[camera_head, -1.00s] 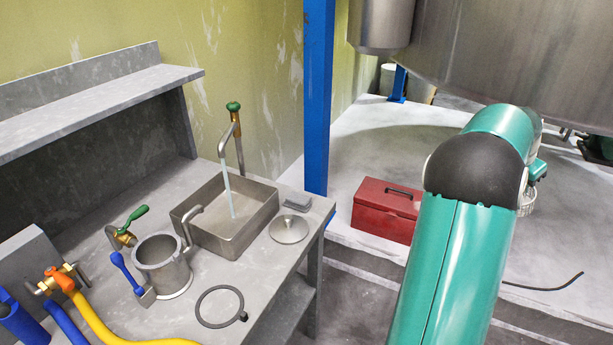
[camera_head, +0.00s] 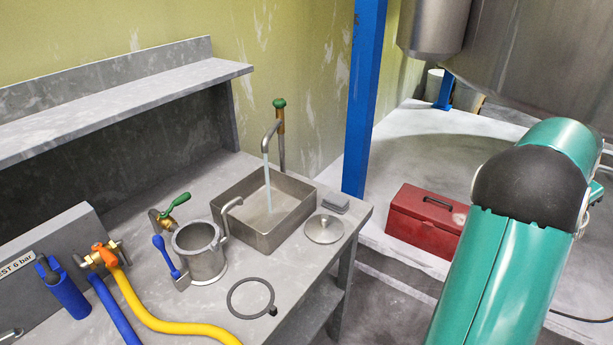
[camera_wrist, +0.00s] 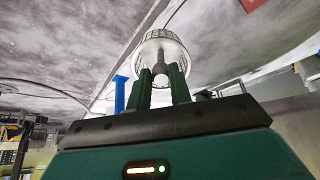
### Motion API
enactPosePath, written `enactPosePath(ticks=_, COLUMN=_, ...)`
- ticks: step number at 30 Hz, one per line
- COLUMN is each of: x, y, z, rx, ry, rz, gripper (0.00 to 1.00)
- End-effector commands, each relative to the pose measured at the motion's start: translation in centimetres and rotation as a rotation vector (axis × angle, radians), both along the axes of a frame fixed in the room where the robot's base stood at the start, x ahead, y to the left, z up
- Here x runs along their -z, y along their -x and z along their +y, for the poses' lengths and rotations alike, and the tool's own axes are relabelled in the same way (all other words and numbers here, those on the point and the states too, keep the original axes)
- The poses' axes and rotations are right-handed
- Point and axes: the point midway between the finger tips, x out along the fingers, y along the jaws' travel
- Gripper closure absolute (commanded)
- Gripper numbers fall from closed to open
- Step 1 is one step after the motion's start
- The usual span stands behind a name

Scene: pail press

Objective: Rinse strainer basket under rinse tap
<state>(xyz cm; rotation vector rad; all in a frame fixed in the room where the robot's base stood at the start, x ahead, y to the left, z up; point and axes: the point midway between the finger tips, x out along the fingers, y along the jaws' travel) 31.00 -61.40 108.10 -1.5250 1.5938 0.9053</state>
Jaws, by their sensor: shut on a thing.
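My gripper (camera_wrist: 160,80) is shut on the strainer basket (camera_wrist: 163,40), seen in the wrist view. The basket is a round, pale metal mesh; its stem sits between the two green fingers. In the head view my arm hides the gripper, and only a sliver of the basket shows at the arm's right edge. The rinse tap (camera_head: 279,128), with a green knob and bent spout, stands behind the metal sink (camera_head: 290,228) on the bench. Water (camera_head: 268,188) runs from the spout into the sink. The basket is far right of the sink and apart from the water.
A metal pot (camera_head: 199,252), a round lid (camera_head: 323,229), a black ring (camera_head: 249,312) and a yellow hose (camera_head: 165,325) lie on the bench around the sink. A blue post (camera_head: 364,100) stands just right of the bench.

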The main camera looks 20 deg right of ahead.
Motion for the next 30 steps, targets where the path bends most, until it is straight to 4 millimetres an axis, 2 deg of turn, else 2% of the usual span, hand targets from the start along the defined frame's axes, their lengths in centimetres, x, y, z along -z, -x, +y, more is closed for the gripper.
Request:
enactPosePath(ticks=14, x=0.0, y=-0.3, z=-0.8, rx=0.0, ry=0.0, rz=-0.001, gripper=1.0)
enactPosePath(ticks=30, x=0.0, y=0.1, z=0.4, rx=0.0, ry=0.0, rz=0.0, gripper=1.0)
